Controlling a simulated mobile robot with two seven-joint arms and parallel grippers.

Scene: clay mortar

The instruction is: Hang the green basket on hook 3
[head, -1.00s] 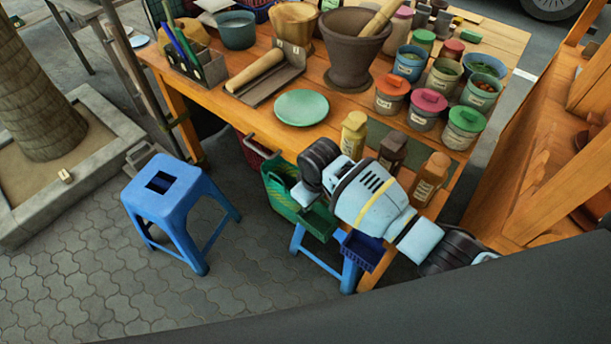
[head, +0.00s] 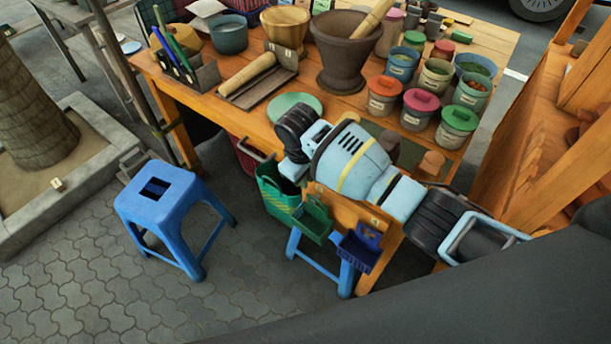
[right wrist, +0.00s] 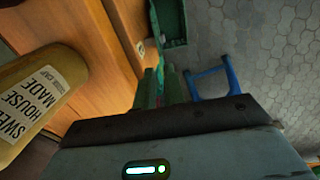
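A green basket (head: 279,202) is below the table's front edge in the head view. A smaller green basket (head: 314,220) is just right of it. I cannot tell which one the task means. My right gripper (head: 291,170) points down at the larger one's upper rim. The fingertips are hidden or too small to read, so I cannot tell whether they hold anything. In the right wrist view a green basket (right wrist: 170,22) shows at the top, and upright green parts (right wrist: 160,88) show near the gripper. Hook 3 cannot be made out. My left gripper is out of view.
The wooden table (head: 222,112) carries jars, a mortar (head: 343,50) and a green plate (head: 296,103). A dark blue basket (head: 360,249) is to the right and a red basket (head: 245,153) to the left. A yellow labelled bottle (right wrist: 40,95) is close to my right wrist. A blue stool (head: 163,200) stands left.

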